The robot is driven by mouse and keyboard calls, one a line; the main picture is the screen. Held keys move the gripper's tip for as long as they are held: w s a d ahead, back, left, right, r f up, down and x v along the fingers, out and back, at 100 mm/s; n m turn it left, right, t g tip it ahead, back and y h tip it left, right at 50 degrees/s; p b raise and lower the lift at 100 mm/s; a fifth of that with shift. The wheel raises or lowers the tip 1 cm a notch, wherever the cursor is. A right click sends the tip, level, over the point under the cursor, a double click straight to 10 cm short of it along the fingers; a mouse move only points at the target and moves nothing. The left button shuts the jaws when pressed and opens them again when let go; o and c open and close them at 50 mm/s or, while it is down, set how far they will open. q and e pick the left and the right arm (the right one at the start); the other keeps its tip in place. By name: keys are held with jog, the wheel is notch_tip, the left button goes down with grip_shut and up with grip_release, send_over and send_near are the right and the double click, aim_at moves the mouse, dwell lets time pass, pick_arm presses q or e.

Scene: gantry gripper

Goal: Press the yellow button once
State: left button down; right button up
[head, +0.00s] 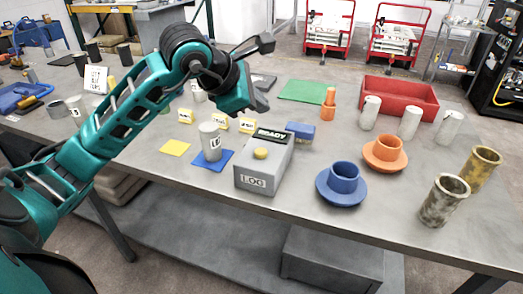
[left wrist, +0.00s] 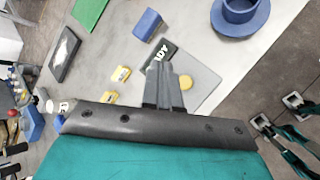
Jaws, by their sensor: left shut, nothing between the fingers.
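The yellow button (head: 261,153) is a round cap on top of a grey box (head: 262,180) with a "LOG" label on its front. A dark "READY" sign (head: 272,133) stands at the box's back. My left gripper (head: 264,102) is above and behind the box in the head view, shut and empty, apart from the button. In the left wrist view its closed fingers (left wrist: 168,88) point toward the box, with the button (left wrist: 186,82) just right of them. The fingers hide part of the box there. My right gripper is not in view.
A grey cup (head: 209,141) on a blue mat stands left of the box. A blue block (head: 300,132) sits right of it. A blue cup on a saucer (head: 343,178) and an orange one (head: 385,153) are farther right. Bare table (head: 210,182) lies in front.

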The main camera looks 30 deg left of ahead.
pick_arm(q)
jog(key=b, duration=0.5)
send_over(258, 153)
notch_tip(258, 153, down, 7)
jog(key=shift+f, duration=0.15)
jog(key=shift+f+b, duration=0.3)
jog(key=shift+f, duration=0.2)
dwell(1.3)
jog(key=shift+f+b, duration=0.4)
jog(key=shift+b, duration=0.2)
jog(key=shift+f+b, duration=0.55)
jog(key=shift+b, duration=0.05)
dwell(0.5)
jog(key=shift+r, duration=0.2)
jog(key=shift+r+p, duration=0.6)
jog(key=shift+r, duration=0.2)
